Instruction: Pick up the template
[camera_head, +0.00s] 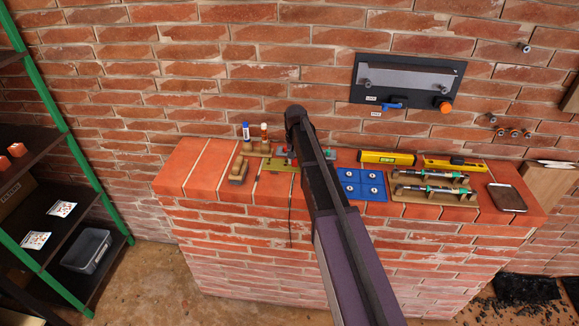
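A flat olive-yellow plate (279,164), which looks like the template, lies on the red brick ledge (205,168) left of my arm. Its right end is close to my arm in the picture, and I cannot tell whether part of it is hidden. My dark arm rises from the bottom of the view to a joint above the ledge and covers the middle of the ledge. I cannot make out my gripper; the arm seems to hide it.
Wooden blocks (239,171) and two small bottles stand near the plate. Right of my arm are a blue tray (361,184), yellow levels (387,158), a wooden rack (434,197) and a tablet (507,197). A black panel (407,79) hangs on the wall. Shelving stands left.

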